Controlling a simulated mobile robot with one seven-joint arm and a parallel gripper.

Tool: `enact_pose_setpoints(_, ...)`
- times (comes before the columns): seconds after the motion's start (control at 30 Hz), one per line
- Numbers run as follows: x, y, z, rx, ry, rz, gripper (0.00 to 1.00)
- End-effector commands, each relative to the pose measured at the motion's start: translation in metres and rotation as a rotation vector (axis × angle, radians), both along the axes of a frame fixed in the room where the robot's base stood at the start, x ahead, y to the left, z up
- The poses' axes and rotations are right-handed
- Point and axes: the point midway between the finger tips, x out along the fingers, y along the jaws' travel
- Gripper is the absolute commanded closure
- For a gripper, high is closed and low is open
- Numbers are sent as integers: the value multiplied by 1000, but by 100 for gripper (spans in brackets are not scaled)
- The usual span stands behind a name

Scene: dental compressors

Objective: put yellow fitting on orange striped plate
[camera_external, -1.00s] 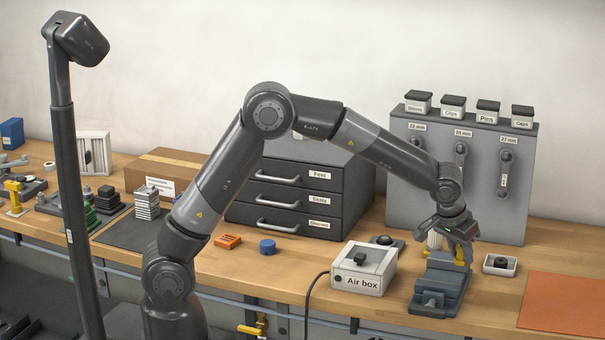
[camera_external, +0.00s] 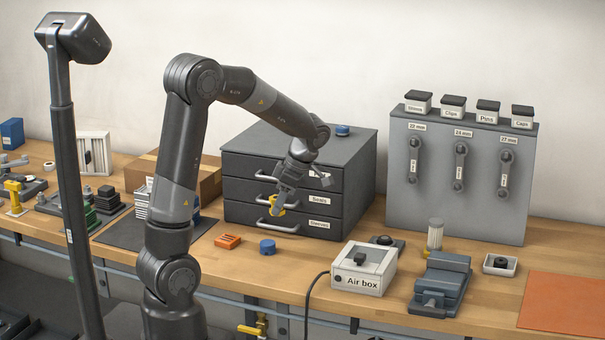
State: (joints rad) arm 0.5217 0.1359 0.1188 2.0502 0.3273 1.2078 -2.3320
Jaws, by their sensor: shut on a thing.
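The yellow fitting (camera_external: 277,209) is in my gripper (camera_external: 280,205), which is shut on it. My gripper is in front of the dark drawer cabinet, and the fitting appears above the bench, near the drawer handles. The fingers cover part of the fitting. A small orange piece (camera_external: 228,241) with dark marks lies flat on the bench, left of and below my gripper. It may be the orange striped plate, but the stripes are too small to tell. A plain orange mat (camera_external: 565,299) lies at the far right of the bench.
A blue round piece (camera_external: 267,247) lies on the bench below my gripper. The drawer cabinet (camera_external: 335,160) stands close behind it. The Air box (camera_external: 363,270), a grey vise (camera_external: 441,282) and a white filter cylinder (camera_external: 435,235) stand to the right. A cardboard box (camera_external: 205,180) is left.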

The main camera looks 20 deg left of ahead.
Motion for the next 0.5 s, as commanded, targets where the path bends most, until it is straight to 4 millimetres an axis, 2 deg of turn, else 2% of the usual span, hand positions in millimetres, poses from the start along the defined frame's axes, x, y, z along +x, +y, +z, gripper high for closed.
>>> enact_pose_setpoints(0.03, -7, 16, 1, -2, -1, 87, 94)
enact_pose_setpoints(0.1, -15, 33, 2, -2, -1, 186, 94)
enact_pose_setpoints(0.23, -25, 50, 1, -2, -1, 295, 94)
enact_pose_setpoints(0.37, -22, 67, -8, 0, 0, 329, 94)
enact_pose_setpoints(0.5, -10, 95, -26, 2, 2, 330, 94)
